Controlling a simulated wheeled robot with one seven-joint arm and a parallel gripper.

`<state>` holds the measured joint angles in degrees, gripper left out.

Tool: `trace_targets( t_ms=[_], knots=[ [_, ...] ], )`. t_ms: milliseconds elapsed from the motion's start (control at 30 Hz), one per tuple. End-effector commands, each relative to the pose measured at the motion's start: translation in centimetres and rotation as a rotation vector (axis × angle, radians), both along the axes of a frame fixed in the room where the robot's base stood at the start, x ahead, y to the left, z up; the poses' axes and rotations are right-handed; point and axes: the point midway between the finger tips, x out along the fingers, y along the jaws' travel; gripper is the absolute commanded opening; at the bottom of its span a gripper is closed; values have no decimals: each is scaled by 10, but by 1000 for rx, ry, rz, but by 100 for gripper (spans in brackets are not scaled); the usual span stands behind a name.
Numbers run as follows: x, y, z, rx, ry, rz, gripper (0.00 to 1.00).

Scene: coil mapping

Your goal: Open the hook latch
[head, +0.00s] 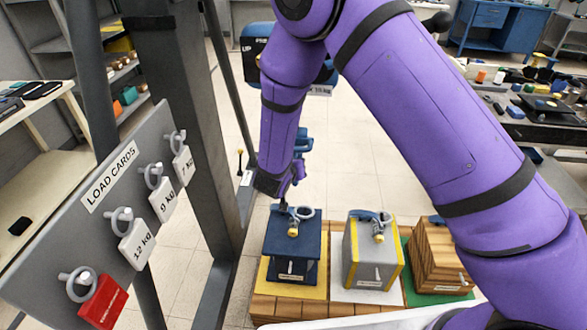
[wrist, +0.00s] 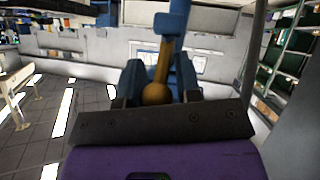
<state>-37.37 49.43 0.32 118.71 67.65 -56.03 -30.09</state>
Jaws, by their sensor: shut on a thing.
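My gripper (head: 288,186) hangs at the end of my purple arm, above and behind the blue load block (head: 292,246). A blue hook body (head: 302,142) shows just beside and behind it in the head view. In the wrist view my gripper (wrist: 157,84) is shut around a brass lever (wrist: 164,62) with a rounded end, which runs up to the blue hook body (wrist: 170,22). I take this lever to be the latch. The contact is partly hidden by the dark plate in front, and I cannot tell how far the latch is swung.
A grey block with yellow edges (head: 372,258) and a wooden crate (head: 440,256) stand right of the blue block. A LOAD CARDS board (head: 75,222) with tags and a dark post (head: 185,120) stand at left. Open floor lies behind the blocks.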

Motion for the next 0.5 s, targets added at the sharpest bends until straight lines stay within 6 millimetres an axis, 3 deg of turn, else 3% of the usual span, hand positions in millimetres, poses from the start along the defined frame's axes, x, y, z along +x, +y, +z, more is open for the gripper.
trace_targets(
  t_ms=[500],
  knots=[
    [1,-1,6,-2,-6,-1,0]
  ],
)
